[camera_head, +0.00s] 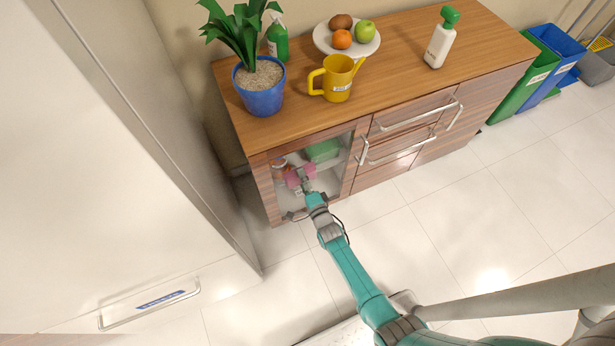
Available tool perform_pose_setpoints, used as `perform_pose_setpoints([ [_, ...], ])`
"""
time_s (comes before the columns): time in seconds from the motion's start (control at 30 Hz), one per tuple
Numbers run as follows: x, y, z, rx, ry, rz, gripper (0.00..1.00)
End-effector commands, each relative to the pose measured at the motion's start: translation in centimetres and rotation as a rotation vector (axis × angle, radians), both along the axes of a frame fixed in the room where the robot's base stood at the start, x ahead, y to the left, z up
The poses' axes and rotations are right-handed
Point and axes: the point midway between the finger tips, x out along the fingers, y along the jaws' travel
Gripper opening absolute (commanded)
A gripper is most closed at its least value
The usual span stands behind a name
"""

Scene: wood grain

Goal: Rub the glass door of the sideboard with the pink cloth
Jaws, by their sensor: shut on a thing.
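The wooden sideboard (408,118) stands against the wall. Its glass door (343,168) is at the left end of the front and looks shut, with a green item (323,150) visible behind the glass. My gripper (303,181) is at the left part of the glass door, shut on the pink cloth (293,178). The cloth is bunched at the fingertips and appears to be at the glass; I cannot tell whether it touches. The gripper and wrist hide the lower middle of the door.
On the sideboard top are a potted plant (261,91), a yellow watering can (338,82), a fruit plate (324,42) and spray bottles, one white with a green top (441,42). A tall white cabinet (110,150) stands at left. Bins (530,85) stand at right. The tiled floor in front is clear.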

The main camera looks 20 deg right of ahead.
Motion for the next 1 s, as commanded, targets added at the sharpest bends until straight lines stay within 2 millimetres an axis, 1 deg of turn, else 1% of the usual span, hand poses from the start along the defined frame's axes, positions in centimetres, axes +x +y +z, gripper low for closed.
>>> perform_pose_setpoints([
  [0.1, 0.1, 0.9, 0.0, 0.000, 0.000, 0.003, 0.34],
  [0.2, 0.1, 1.2, 0.0, 0.000, 0.000, 0.001, 0.34],
  [0.57, 0.0, 1.3, 0.0, -0.001, 0.000, 0.000, 0.34],
  [1.0, -3.7, 1.2, 0.0, -0.001, 0.000, 0.000, 0.34],
])
